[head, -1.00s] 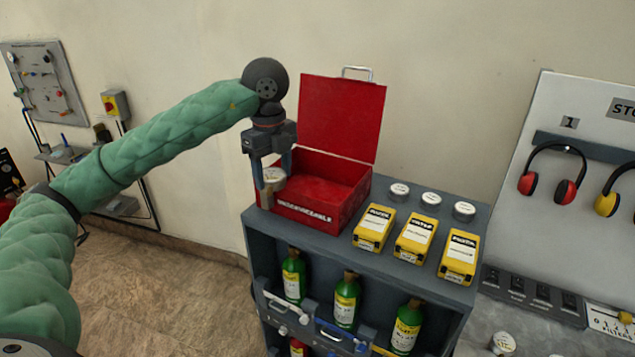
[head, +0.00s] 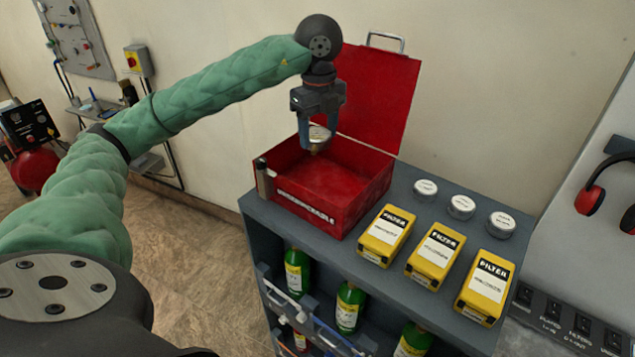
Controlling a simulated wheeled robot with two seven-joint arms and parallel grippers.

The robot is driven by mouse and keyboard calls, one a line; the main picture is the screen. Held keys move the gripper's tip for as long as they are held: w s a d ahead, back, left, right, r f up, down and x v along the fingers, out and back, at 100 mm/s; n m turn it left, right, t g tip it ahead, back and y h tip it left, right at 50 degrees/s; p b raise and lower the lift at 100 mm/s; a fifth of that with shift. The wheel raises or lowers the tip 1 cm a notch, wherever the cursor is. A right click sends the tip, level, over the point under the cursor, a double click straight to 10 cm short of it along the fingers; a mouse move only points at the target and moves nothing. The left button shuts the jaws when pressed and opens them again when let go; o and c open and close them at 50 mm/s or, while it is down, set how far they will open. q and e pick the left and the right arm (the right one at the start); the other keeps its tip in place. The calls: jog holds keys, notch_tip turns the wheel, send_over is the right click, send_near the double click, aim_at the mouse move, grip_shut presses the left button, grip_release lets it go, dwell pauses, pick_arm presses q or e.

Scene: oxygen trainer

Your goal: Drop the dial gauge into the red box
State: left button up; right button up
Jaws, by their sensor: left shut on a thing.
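The red box (head: 345,212) stands open on top of the grey cabinet, its lid raised at the back. My left gripper (head: 318,138) is above the box's opening, pointing down. It is shut on the dial gauge (head: 319,133), a small round thing with a pale face and a brass-coloured lower part. The gauge hangs over the inside of the box, near its back left; whether it touches anything there I cannot tell. My right gripper is not in view.
Yellow filter boxes (head: 434,251) and several white-topped round tins (head: 461,206) stand on the grey cabinet (head: 403,177) right of the box. A grey cylinder (head: 264,178) is at the box's front left corner. Green bottles (head: 349,306) stand on the shelf below.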

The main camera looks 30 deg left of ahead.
pick_arm(q)
jog(key=f, duration=0.1)
jog(key=w+f, duration=0.1)
jog(key=shift+f+b, duration=0.35)
jog(key=shift+s+a+f, duration=0.15)
jog(key=shift+s+f, duration=0.05)
jog(key=shift+f, duration=0.1)
jog(key=shift+s+f, duration=0.2)
jog(key=shift+s, duration=0.15)
jog(key=shift+w+f, duration=0.15)
jog(key=shift+w, duration=0.2)
jog(key=o, duration=1.2)
jog(key=shift+s, duration=0.2)
jog(key=shift+b, duration=0.3)
